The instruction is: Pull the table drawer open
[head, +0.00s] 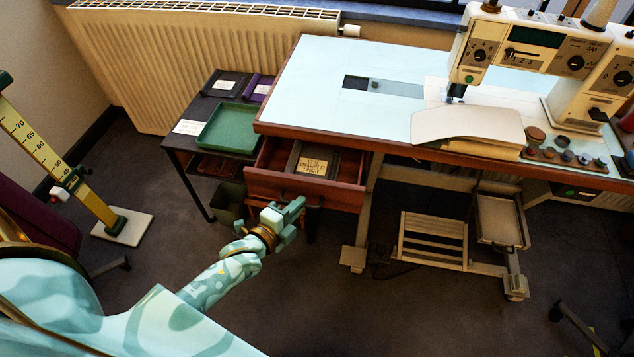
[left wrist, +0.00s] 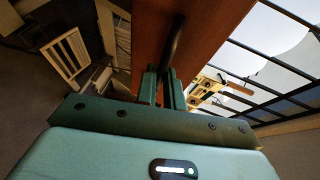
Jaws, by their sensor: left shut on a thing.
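The table drawer (head: 300,189) is a reddish-brown wooden box under the left end of the sewing table (head: 320,75). It stands partly pulled out, with its inside and a yellow printed label (head: 313,166) in view. My left gripper (head: 283,212) is at the drawer's front. In the left wrist view its two fingers (left wrist: 163,88) are shut on the dark curved handle (left wrist: 174,45) of the wooden drawer front (left wrist: 150,35). The fingers hide the handle's lower end. My right gripper is in neither view.
A dark side table with a green tray (head: 229,127) stands left of the drawer. A sewing machine (head: 540,60) is on the tabletop at the right. A wooden slatted rack (head: 433,238) is below the table. The floor (head: 330,310) before the drawer is clear.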

